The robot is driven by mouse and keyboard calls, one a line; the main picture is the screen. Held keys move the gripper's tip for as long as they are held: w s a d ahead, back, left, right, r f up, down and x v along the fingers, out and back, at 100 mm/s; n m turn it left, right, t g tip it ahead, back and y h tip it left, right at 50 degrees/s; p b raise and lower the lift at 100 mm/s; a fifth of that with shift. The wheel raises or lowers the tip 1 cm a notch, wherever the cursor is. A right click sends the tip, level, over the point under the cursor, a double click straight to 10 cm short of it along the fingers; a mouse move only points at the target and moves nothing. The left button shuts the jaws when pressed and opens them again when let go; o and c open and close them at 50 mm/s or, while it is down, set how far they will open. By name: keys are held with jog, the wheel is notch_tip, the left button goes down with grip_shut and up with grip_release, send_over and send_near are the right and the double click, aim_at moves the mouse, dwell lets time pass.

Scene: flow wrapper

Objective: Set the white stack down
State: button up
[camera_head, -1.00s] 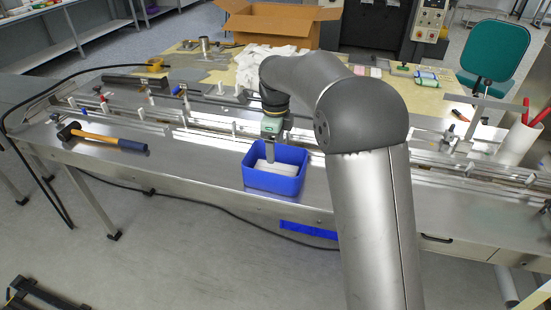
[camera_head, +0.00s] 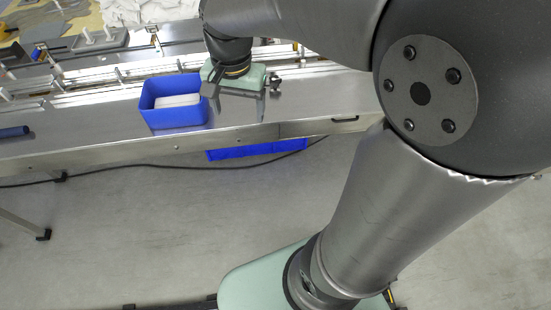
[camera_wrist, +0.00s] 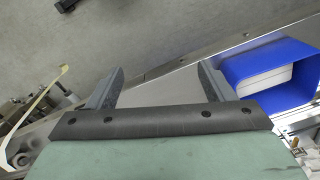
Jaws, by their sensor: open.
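The white stack (camera_head: 178,101) lies inside the blue bin (camera_head: 175,119) on the steel machine top. In the wrist view the white stack (camera_wrist: 262,80) shows in the blue bin (camera_wrist: 290,96) at the right. My gripper (camera_head: 238,108) is to the right of the bin, over the steel top and apart from the stack. The lower part of the stack is hidden by the bin wall.
A dark blue handle end (camera_head: 14,132) lies on the steel top at the far left. The conveyor rails (camera_head: 110,77) run behind the bin. A blue strip (camera_head: 258,149) shows below the front edge.

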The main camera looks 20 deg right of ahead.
jog(key=s+d+f+n, duration=0.1)
jog(key=s+f+n, duration=0.1)
jog(key=s, duration=0.4)
jog(key=s+d+f+n, duration=0.2)
jog(key=s+f+n, duration=0.1)
jog(key=s+n, duration=0.2)
jog(key=shift+s+d+f, duration=0.15)
jog(key=shift+s+f, duration=0.05)
jog(key=shift+s, duration=0.65)
